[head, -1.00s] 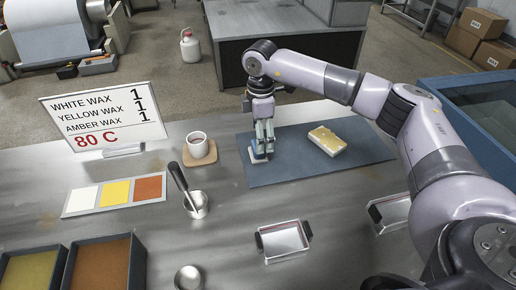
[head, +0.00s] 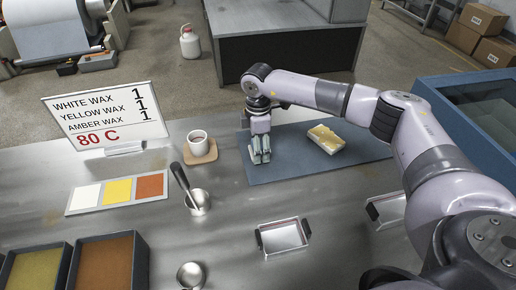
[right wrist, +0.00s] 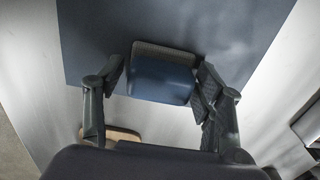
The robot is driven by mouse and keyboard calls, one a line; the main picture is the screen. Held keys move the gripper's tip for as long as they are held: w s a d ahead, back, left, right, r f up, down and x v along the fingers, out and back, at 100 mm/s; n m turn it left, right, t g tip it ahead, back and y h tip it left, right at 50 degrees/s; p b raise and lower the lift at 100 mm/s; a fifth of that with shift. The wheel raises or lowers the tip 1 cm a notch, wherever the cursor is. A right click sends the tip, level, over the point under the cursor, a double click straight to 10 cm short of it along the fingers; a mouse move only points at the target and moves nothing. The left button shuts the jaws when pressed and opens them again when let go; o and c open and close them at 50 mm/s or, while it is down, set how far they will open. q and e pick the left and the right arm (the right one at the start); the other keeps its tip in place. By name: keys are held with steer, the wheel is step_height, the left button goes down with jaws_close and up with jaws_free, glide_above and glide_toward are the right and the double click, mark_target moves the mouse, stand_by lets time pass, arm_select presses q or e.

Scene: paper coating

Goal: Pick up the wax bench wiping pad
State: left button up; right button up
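The wiping pad (right wrist: 162,80) shows in the right wrist view as a small block with a blue face and a grey rim, near the edge of the dark blue mat (right wrist: 180,22). My right gripper (right wrist: 160,78) has its two fingers on either side of the pad, with narrow gaps. In the head view, my right gripper (head: 260,156) points down at the left part of the blue mat (head: 300,168) and hides the pad. Contact with the pad cannot be made out. My left gripper is not in view.
A yellow-topped block (head: 326,139) lies right of my right gripper on the mat. A white cup (head: 198,141) on a wooden coaster stands left. A small pot (head: 198,202) with a handle, a metal tray (head: 283,236) and a sign (head: 106,118) are around. Bare bench lies in front of the mat.

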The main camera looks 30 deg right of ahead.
steer(key=c, duration=0.8)
step_height(320, 180, up, 20)
steer(key=b, duration=0.2)
steer(key=shift+b, duration=0.3)
